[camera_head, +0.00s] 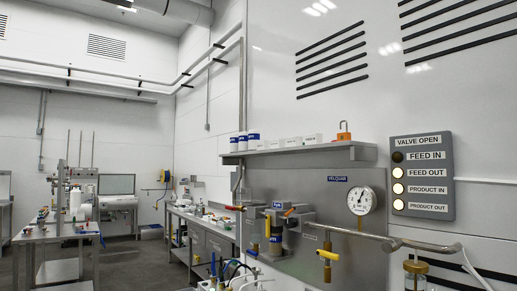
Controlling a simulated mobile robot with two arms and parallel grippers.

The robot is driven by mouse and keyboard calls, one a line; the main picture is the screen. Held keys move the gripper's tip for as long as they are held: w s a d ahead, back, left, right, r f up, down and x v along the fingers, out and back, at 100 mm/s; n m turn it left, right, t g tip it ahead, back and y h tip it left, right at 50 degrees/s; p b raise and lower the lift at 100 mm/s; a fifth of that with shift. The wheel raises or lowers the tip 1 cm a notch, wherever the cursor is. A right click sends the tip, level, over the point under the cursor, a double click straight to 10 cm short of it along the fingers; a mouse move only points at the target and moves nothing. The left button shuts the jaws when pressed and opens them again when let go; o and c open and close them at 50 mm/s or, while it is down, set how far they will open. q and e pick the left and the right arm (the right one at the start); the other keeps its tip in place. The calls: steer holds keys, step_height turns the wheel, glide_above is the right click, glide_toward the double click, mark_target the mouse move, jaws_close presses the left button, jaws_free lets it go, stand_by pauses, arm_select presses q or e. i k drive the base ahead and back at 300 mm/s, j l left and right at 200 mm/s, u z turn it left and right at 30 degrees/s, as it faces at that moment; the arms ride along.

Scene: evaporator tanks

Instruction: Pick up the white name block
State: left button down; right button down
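Several small white blocks stand in a row on a steel wall shelf (345,153) in the middle of the view. One white block (313,139) at the right of the row bears dark marks too small to read. Other plain-looking white blocks (292,142) stand to its left. At the shelf's left end are white pieces with blue bands (253,141). I cannot tell which of these is the name block. Neither of my grippers is in view.
Below are a dial gauge (362,201), a horizontal pipe (395,241) and a yellow-handled valve (327,256). A lamp panel (447,178) is at right. Benches (205,227) and open floor (140,262) lie at left.

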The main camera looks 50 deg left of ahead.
mark_target(317, 137)
steer(key=i+j, duration=0.1)
steer(key=j, duration=0.3)
steer(key=i+j, duration=0.15)
steer(key=j, duration=0.25)
steer(key=i+j+u, duration=0.1)
steer(key=j, duration=0.3)
steer(key=i+j, duration=0.15)
steer(key=j, duration=0.25)
steer(key=i+j, duration=0.1)
steer(key=j, duration=0.3)
steer(key=i+j, duration=0.15)
steer(key=j, duration=0.25)
steer(key=i+j+u, duration=0.1)
steer(key=j, duration=0.3)
steer(key=i+j, duration=0.2)
steer(key=j, duration=0.2)
